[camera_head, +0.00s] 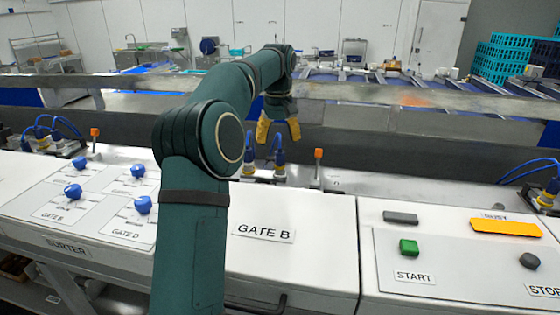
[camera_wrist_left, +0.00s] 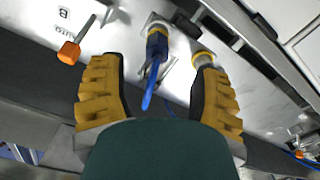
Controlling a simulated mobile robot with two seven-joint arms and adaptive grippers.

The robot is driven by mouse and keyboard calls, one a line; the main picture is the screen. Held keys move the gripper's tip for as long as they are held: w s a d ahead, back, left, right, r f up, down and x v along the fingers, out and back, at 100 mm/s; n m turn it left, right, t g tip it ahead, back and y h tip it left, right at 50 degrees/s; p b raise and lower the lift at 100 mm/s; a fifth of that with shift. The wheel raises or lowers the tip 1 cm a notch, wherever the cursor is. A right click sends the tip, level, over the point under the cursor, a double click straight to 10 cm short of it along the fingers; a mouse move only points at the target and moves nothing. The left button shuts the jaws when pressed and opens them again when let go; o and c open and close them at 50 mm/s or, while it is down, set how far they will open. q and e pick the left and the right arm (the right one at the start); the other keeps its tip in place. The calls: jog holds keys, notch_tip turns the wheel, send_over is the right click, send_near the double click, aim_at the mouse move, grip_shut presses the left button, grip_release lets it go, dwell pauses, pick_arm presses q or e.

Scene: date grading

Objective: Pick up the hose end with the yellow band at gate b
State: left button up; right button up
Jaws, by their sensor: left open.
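In the left wrist view, a blue hose end with a yellow band (camera_wrist_left: 157,42) lies between the open fingers of the left gripper (camera_wrist_left: 158,78), touching neither. A second yellow ring (camera_wrist_left: 203,58) shows by the right-hand finger, partly hidden. My right gripper is not in view.
An orange-tipped lever (camera_head: 319,154) stands right of the hoses; it also shows in the left wrist view (camera_wrist_left: 69,53). The Gate B panel (camera_head: 264,233) is in front. Other hose fittings (camera_head: 548,192) stand at the far right. A metal rail (camera_head: 420,122) runs behind.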

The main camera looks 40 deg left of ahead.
aim_at(279, 163)
pick_arm(q)
jog(key=shift+d+f+b, duration=0.2)
jog(key=shift+f+b, duration=0.3)
jog(key=shift+f, duration=3.45)
grip_shut()
